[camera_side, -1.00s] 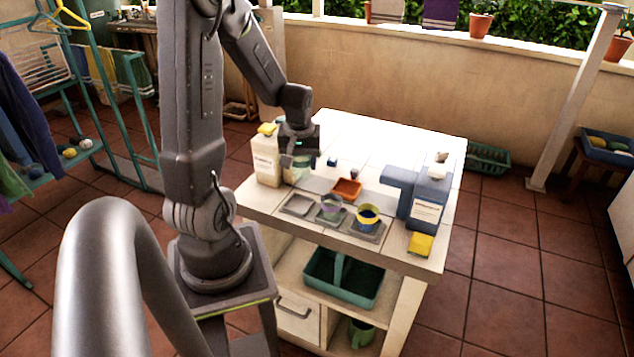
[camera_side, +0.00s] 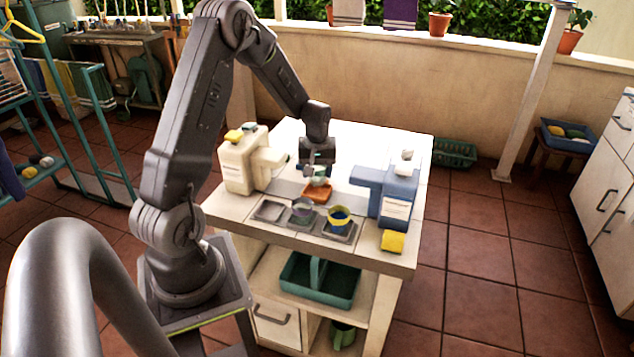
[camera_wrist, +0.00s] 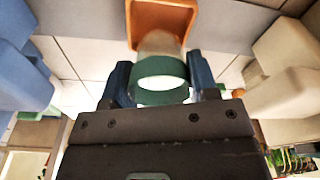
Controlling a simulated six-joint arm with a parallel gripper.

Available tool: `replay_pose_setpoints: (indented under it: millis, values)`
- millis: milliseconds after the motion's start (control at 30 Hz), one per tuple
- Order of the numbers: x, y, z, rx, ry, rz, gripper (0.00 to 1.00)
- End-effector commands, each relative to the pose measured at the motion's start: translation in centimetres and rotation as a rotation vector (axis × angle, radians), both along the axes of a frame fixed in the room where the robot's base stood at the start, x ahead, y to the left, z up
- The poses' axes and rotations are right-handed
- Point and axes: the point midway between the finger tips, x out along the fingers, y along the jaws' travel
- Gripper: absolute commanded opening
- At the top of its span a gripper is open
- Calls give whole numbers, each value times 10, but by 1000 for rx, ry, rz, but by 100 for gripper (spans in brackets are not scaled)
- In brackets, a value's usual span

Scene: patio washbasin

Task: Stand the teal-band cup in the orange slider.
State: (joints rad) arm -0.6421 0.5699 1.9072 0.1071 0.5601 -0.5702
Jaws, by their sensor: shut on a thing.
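My gripper (camera_side: 317,168) is shut on the teal-band cup (camera_wrist: 160,80), a pale cup with a broad teal ring, held between the two fingers in the wrist view. In the side view the cup (camera_side: 318,178) is mostly hidden by my gripper and sits right above or at the orange slider (camera_side: 316,193). The orange slider also shows at the top of the wrist view (camera_wrist: 163,22), with the cup's far end overlapping its near edge. I cannot tell whether the cup touches the slider.
A cream dispenser (camera_side: 240,168) stands left and a blue dispenser (camera_side: 398,198) right of the slider. A yellow sponge (camera_side: 393,241) lies at the front right.

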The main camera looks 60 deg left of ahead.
Motion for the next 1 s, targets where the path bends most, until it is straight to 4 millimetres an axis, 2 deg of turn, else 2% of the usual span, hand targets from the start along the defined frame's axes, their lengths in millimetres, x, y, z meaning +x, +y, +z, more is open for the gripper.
replay_pose_setpoints:
  millis: [300,700,733,967,1000]
  values:
    - [-1,0,-37,-2,2,0,31]
    - [0,0,-42,0,0,0,31]
    - [0,0,-41,0,-1,0,57]
    - [0,0,-41,0,-1,0,79]
    - [0,0,-41,0,-1,0,79]
